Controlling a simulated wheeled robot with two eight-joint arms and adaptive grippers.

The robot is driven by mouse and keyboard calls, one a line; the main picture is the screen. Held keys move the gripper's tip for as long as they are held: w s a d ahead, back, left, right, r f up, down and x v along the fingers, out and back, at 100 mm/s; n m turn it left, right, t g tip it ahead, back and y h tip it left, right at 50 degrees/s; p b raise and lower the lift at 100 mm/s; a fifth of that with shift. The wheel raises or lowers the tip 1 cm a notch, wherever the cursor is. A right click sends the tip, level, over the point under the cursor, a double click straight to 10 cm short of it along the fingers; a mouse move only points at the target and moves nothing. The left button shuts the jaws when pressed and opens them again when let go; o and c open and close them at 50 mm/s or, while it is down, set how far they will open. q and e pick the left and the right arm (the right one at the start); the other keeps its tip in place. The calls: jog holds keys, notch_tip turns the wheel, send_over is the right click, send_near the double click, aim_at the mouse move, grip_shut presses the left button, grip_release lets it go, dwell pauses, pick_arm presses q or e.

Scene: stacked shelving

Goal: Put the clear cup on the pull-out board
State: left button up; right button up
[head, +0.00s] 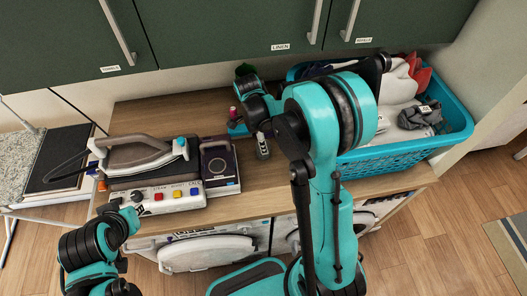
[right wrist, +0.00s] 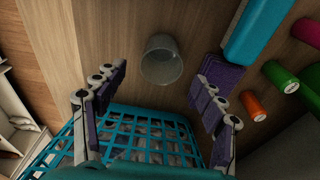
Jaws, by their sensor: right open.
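The clear cup (right wrist: 161,62) stands on the wooden worktop (right wrist: 120,35) in the right wrist view, ahead of and between my right gripper's fingers (right wrist: 160,85). The fingers are spread wide and hold nothing; they appear apart from the cup. In the head view my right gripper (head: 263,146) points down over the worktop, and I cannot make out the cup there. My left arm is at the lower left; its finger state is unclear around the left gripper (head: 128,216). I cannot clearly identify a pull-out board.
A teal laundry basket (head: 390,157) with clothes stands right of my right arm. An iron (head: 145,154) and a button panel (head: 158,198) are on the left. Bottles, including an orange one (right wrist: 252,105), and a teal box (right wrist: 252,30) lie right of the cup. Green cabinets (head: 225,30) hang above.

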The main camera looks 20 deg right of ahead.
jog(key=f, duration=0.3)
jog(key=shift+d, duration=0.2)
jog(key=c, duration=0.9)
